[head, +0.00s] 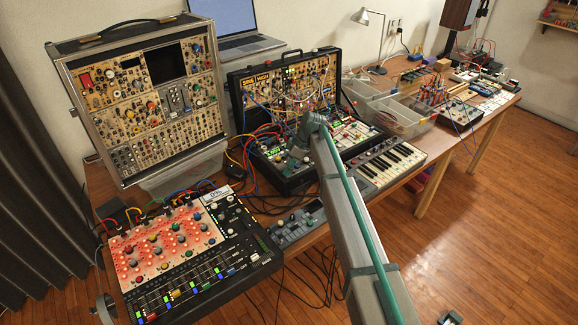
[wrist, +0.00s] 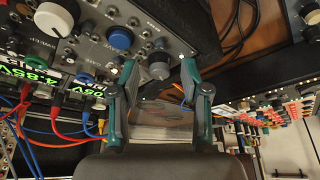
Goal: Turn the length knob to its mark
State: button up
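My gripper (wrist: 158,68) is open, its two teal fingers apart. In the wrist view a grey knob (wrist: 159,64) stands on a module panel between the fingertips, with a gap showing on each side. A blue-capped knob (wrist: 120,38) sits to its left, and a large pale knob (wrist: 55,18) is at the upper left. I cannot read which one is labelled length, and I see no clear target mark. In the head view my gripper (head: 298,156) is low over the open black synth case (head: 262,172); its fingertips and the knob are hard to make out there.
Red, orange and blue patch cables (wrist: 62,125) plug in left of my gripper, near green displays. A small keyboard (head: 392,163) lies right of the case. A tall modular case (head: 150,100) stands to the left, and a mixer-like unit (head: 190,255) is in front.

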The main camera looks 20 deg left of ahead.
grip_shut()
